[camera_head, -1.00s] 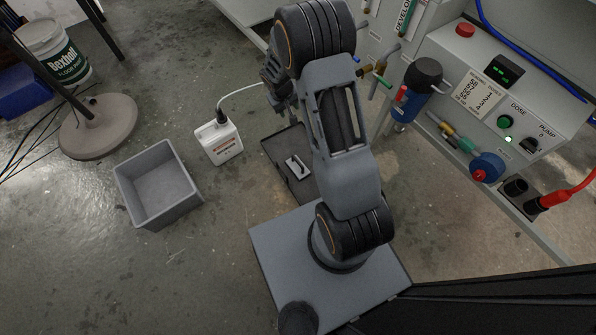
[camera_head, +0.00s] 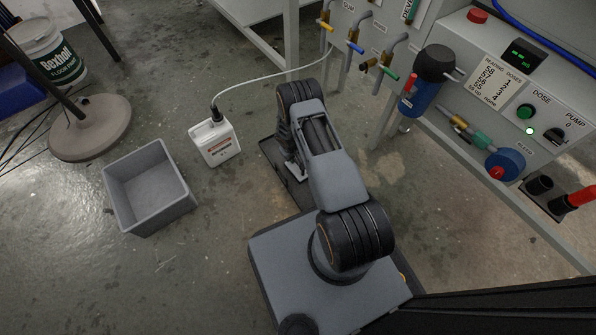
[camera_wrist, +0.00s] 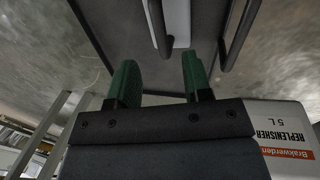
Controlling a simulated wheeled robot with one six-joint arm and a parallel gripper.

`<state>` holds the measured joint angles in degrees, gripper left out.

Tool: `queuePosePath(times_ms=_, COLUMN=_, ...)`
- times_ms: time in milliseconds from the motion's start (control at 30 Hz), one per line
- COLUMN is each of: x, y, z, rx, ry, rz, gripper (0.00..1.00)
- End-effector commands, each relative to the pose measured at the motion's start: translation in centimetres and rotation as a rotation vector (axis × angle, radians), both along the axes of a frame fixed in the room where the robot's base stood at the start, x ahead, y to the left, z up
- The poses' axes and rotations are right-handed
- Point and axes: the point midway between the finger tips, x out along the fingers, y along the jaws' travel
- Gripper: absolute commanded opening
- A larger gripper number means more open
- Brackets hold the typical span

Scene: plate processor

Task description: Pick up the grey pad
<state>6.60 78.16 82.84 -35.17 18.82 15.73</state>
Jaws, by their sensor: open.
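The pale grey pad (camera_wrist: 178,22) shows at the top of the wrist view, on a dark tray (camera_wrist: 110,25), with a dark bar along its left side. In the head view the tray (camera_head: 267,147) lies on the floor and my arm covers much of it; only a pale sliver of the pad (camera_head: 291,170) shows. My gripper (camera_wrist: 160,78) has two green fingertips spread apart with nothing between them. In the wrist picture the pad's near end lies just above the gap between them. I cannot tell the height left between the fingertips and the pad.
A white replenisher canister (camera_head: 215,145) with a hose stands left of the tray; it shows at right in the wrist view (camera_wrist: 285,120). A grey open bin (camera_head: 150,185) is farther left. The control bench (camera_head: 500,95) with valves (camera_head: 375,65) is at right.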

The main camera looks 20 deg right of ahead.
Motion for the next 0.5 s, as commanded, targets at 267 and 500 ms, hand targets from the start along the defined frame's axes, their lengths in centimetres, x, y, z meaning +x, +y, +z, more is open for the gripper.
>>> queuePosePath(times_ms=267, x=0.1, y=-0.6, z=-2.8, rx=0.000, ry=0.000, rz=-0.001, gripper=0.45)
queuePosePath(times_ms=500, x=0.0, y=-0.8, z=-3.9, rx=0.000, ry=0.000, rz=-0.001, gripper=0.45)
